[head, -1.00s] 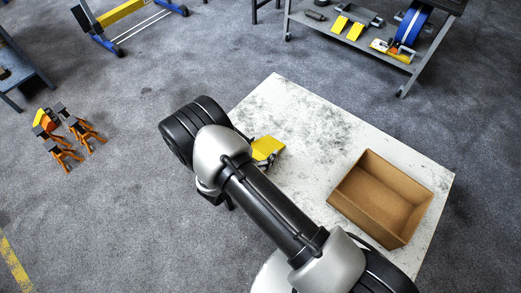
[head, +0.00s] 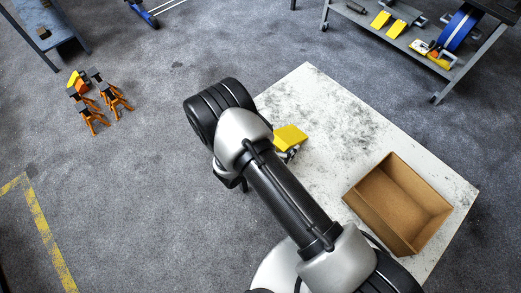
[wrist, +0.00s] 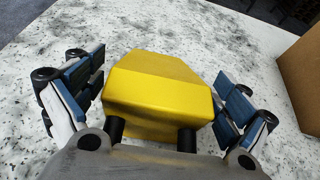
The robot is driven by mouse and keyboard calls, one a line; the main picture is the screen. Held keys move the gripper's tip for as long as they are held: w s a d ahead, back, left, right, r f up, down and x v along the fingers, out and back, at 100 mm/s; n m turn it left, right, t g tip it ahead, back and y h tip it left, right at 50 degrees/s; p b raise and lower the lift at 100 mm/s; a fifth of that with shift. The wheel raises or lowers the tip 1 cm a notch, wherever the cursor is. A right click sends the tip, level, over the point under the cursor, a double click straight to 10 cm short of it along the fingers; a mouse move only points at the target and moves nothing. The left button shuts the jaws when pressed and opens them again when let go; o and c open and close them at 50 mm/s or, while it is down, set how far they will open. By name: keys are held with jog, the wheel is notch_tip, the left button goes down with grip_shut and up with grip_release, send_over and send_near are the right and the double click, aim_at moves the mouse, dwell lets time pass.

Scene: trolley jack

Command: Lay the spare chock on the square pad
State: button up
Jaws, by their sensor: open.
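The spare chock (head: 291,138) is a yellow wedge at the near left part of the white, speckled tabletop. It fills the middle of the wrist view (wrist: 158,92). My gripper (wrist: 158,85) is open, with one blue-padded finger on each side of the chock. The fingers are very close to its sides; I cannot tell whether they touch. In the head view my arm hides most of the gripper, and only a small part shows beside the chock. Whether the chock's underside rests on the table is hidden. I cannot make out a square pad in either view.
An open cardboard box (head: 367,208) stands on the right of the table (head: 335,105). Orange jack stands (head: 100,98) and yellow floor tape (head: 48,232) are at left.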

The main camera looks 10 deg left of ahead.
jog(key=p+v, duration=0.2)
jog(key=v, duration=1.4)
jog(key=shift+a+f, duration=0.15)
jog(key=shift+f, duration=0.2)
jog(key=shift+r, duration=0.1)
jog(key=w+d+r+m+g, duration=0.1)
jog(key=d+r+m+g, duration=0.3)
jog(key=d+r+m, duration=0.45)
jog(key=d+r+m+g, duration=0.4)
jog(key=d+r+m, duration=0.15)
jog(key=r, duration=0.65)
jog(key=s+d+r+m+t+y, duration=0.1)
jog(key=s+d+r+m+y, duration=0.75)
jog(key=s+r+m, duration=0.6)
jog(key=shift+m+t+h, duration=0.25)
jog(key=shift+t+h, duration=0.05)
jog(key=shift+h, duration=0.15)
jog(key=f+b, duration=0.2)
jog(key=b, duration=0.1)
jog(key=d+f+b, duration=0.1)
jog(key=shift+w+d+f+b, duration=0.15)
jog(key=shift+w+f+b, duration=0.15)
jog(key=shift+w+f, duration=0.1)
